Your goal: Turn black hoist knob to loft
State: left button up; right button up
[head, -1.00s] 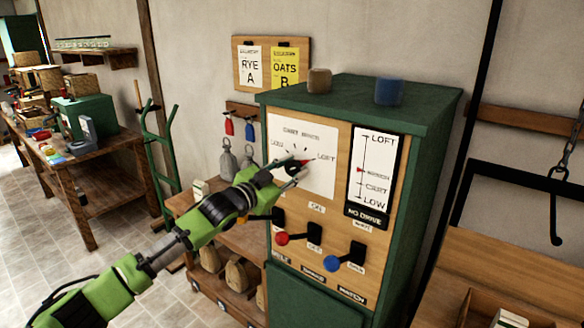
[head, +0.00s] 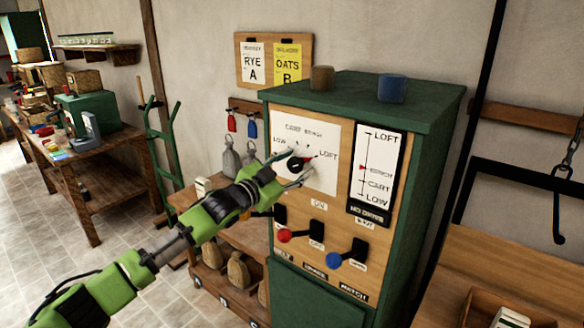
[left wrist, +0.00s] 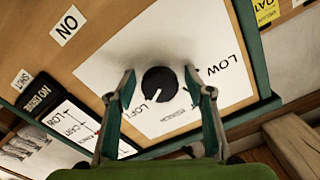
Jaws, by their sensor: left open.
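The black hoist knob (head: 295,164) sits on a white dial plate (head: 322,150) on the cabinet front. The plate reads LOW at left, CART and BENCH above, and LOFT at right. In the left wrist view the knob (left wrist: 160,84) has a white line pointing down-left, between BENCH and LOFT. My left gripper (head: 296,178) is open, its fingers on either side of the knob with gaps to it. In the left wrist view its fingertips (left wrist: 160,82) flank the knob. My right gripper is not in view.
A gauge (head: 376,165) beside the plate has its red marker near BENCH. A brown cup (head: 321,77) and a blue cup (head: 392,88) stand on the cabinet top. A hook (head: 558,205) hangs at right.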

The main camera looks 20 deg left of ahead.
pick_arm(q)
jog(key=v, duration=1.2)
dwell(0.3)
